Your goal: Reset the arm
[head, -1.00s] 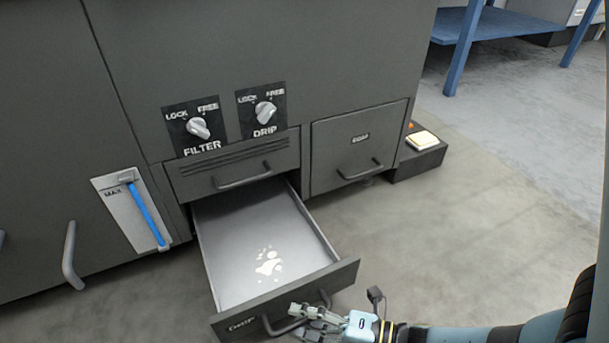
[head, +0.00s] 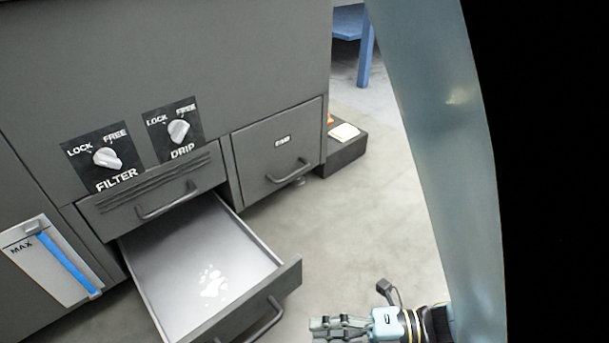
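My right gripper (head: 326,327) is low in the head view, just right of the open drip drawer's handle (head: 264,322) and apart from it. Its fingers point left, and nothing shows between them; how far apart they are is hard to tell at this angle. A large pale-blue link of my arm (head: 440,130) fills the right side of the view, with black beyond it. My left gripper is not in view.
The pulled-out drawer (head: 165,270) holds a whitish spill (head: 213,283). Above it are the FILTER knob (head: 108,158), the DRIP knob (head: 179,131) and a shut filter drawer (head: 155,196). A shut drawer (head: 275,150) is to the right. Floor between the drawer and my arm is clear.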

